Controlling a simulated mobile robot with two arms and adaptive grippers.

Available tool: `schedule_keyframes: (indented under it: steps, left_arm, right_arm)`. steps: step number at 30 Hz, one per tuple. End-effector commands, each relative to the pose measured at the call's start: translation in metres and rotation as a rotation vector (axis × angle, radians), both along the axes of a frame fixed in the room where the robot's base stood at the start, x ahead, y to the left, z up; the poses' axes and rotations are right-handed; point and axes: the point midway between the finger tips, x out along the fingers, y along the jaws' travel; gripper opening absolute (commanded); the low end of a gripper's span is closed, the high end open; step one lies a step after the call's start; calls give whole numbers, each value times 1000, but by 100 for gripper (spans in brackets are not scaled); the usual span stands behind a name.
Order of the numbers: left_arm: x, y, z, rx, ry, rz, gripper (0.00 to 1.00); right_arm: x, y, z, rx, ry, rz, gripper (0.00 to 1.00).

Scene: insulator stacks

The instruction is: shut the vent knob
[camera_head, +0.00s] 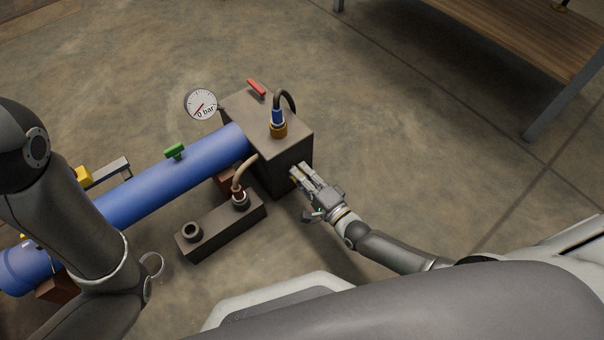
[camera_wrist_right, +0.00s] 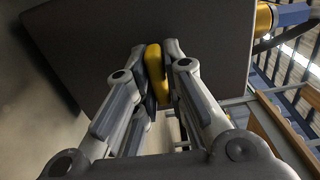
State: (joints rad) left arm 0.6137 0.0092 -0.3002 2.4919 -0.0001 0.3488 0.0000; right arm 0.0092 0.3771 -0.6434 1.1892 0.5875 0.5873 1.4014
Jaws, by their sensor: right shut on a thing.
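A yellow knob (camera_wrist_right: 156,70) sticks out from the side of the dark box (camera_head: 288,125), and I take it to be the vent knob. My right gripper (camera_head: 300,175) is at the lower right side of the box. In the wrist view its two fingers (camera_wrist_right: 156,85) are closed on the knob, one on each side. The knob stands upright in that view, its long side along the fingers. In the head view the fingers mostly hide it. My left arm crosses the left of the head view; its gripper does not show.
A blue pipe (camera_head: 165,185) with a green handle (camera_head: 174,151) runs left from the box. A gauge (camera_head: 201,104) reads 0 bar. A red lever (camera_head: 257,88) and a hose fitting (camera_head: 278,122) are on top. A dark socket block (camera_head: 222,228) lies in front.

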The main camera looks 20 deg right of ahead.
Motion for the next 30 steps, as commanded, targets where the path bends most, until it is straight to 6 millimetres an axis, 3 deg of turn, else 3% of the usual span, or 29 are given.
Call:
schedule_keyframes:
  steps: [3,4,8,20,23,30]
  left_arm:
    - [0,0,0,-1,-1,0,0]
    - [0,0,0,-1,-1,0,0]
    - [0,0,-1,-1,-1,-1,0]
    - [1,1,-1,-4,2,-2,0]
    - [1,1,-1,-3,2,-2,0]
    - [1,0,-1,-2,3,-1,0]
  right_arm:
    - [0,-1,-1,-2,2,-1,0]
    - [0,-1,-1,-2,2,-1,15]
    - [0,-1,-1,-2,2,-1,31]
    - [-4,-2,-1,-2,2,-1,32]
    - [-15,-6,-1,-1,3,-1,32]
    - [-60,-22,-2,-3,4,0,32]
